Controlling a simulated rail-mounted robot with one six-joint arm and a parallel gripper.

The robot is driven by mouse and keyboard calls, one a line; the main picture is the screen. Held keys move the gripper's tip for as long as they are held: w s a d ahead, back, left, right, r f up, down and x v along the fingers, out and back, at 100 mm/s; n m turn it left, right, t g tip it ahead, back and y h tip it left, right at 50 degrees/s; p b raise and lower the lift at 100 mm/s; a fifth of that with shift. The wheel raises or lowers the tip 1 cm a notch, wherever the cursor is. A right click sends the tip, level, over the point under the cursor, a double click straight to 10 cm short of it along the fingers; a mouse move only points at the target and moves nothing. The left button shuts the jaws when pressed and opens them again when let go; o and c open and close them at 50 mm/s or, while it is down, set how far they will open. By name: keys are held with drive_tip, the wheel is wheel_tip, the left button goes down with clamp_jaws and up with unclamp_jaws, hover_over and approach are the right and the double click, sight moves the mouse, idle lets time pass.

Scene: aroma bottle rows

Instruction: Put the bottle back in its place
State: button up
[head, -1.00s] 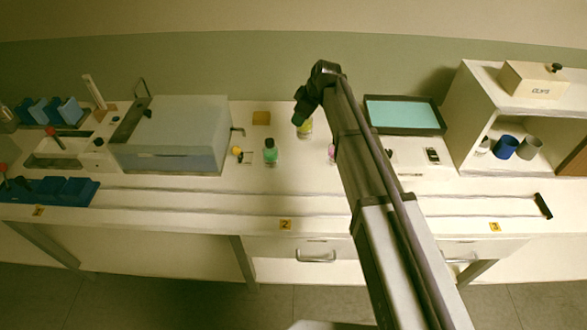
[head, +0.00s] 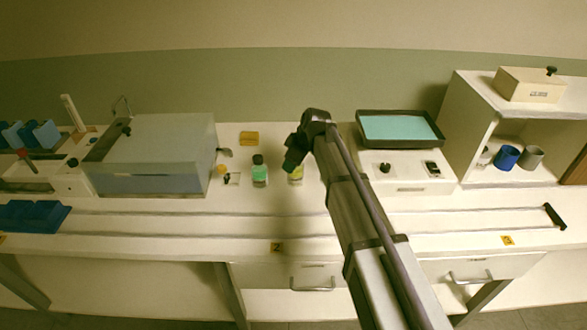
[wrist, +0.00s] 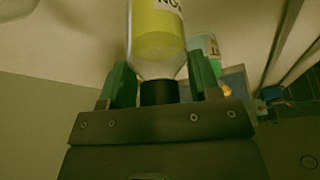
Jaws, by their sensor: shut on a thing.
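A bottle with yellow liquid, a white label and a black cap (wrist: 158,38) is between the fingers of my gripper (wrist: 161,82), shut on it near the cap. In the head view the yellow bottle (head: 296,174) shows below my gripper (head: 293,160), partly covered by it. I cannot tell whether its base touches the counter. A bottle with green liquid and a dark cap (head: 259,172) stands just left of it. It also shows behind the held bottle in the wrist view (wrist: 207,50).
A teal-topped tray (head: 400,128) and an open shelf (head: 475,130) stand to the right.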

drive_tip(key=shift+f, duration=0.1)
drive_tip(key=o, duration=1.2)
drive_tip(key=p+v, duration=1.1)
drive_tip(key=v, duration=0.1)
drive_tip(key=shift+r, duration=0.25)
